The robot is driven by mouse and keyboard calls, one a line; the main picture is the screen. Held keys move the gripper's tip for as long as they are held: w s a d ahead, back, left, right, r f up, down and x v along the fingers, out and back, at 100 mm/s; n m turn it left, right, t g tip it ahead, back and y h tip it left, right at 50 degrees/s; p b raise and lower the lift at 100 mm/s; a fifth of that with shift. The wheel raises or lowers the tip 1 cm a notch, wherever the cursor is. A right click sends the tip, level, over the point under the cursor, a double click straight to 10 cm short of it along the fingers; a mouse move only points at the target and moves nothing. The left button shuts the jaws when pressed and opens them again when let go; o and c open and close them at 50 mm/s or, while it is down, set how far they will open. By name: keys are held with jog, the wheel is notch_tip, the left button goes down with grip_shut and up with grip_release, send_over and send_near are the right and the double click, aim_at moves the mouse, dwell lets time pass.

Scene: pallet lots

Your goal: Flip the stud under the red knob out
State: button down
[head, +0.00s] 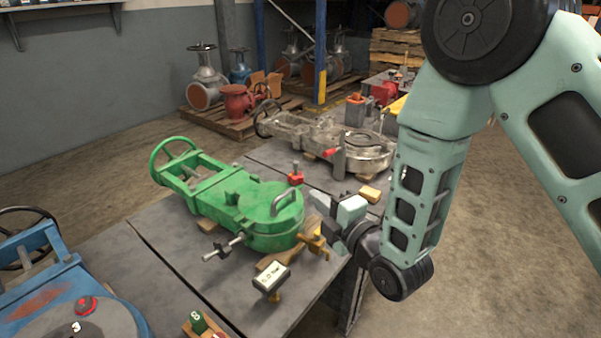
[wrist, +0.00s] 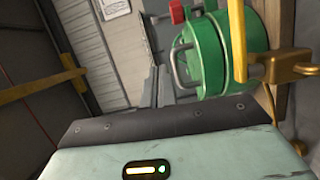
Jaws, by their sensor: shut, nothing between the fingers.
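Several red parts show, and I cannot tell for sure which is the red knob. A round red knob (head: 86,306) lies on the blue valve (head: 50,285) at lower left; no stud shows under it. A red block (head: 295,179) with an upright grey pin stands behind the green valve (head: 245,210). A red-tipped handle (head: 331,153) is by the silver valve. My gripper (head: 320,202) is shut and empty, just right of the green valve's grey handle. In the wrist view, its fingers (wrist: 155,88) point near the green valve (wrist: 207,50) and its handle; a red piece (wrist: 177,11) is beyond.
A T-handled rod (head: 222,248) sticks out from the green valve. The silver valve (head: 345,148) lies behind. Open floor is at right.

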aim_at(297, 165)
jog(key=x, duration=0.8)
jog(key=shift+w+a, duration=0.15)
jog(key=shift+w, duration=0.15)
jog(key=shift+w+d+f, duration=0.1)
jog(key=shift+w+d, duration=0.05)
jog(key=shift+w, duration=0.45)
jog(key=shift+w+d, duration=0.15)
jog(key=shift+w, duration=0.45)
jog(key=shift+w+d, duration=0.1)
jog(key=shift+w, duration=0.6)
jog(key=shift+w+d, duration=0.1)
jog(key=shift+w+d+m, duration=0.15)
jog(key=shift+m, duration=0.15)
jog(key=shift+w+d+m, duration=0.15)
jog(key=shift+w+m, duration=0.05)
jog(key=shift+m, duration=0.1)
jog(key=w+d+f+m+g, duration=0.4)
jog(key=w+d+f+m, duration=0.2)
jog(key=w+m, duration=0.2)
jog(key=shift+w+d+m, duration=0.25)
jog(key=shift+d+m, duration=0.05)
jog(key=shift+m, duration=0.5)
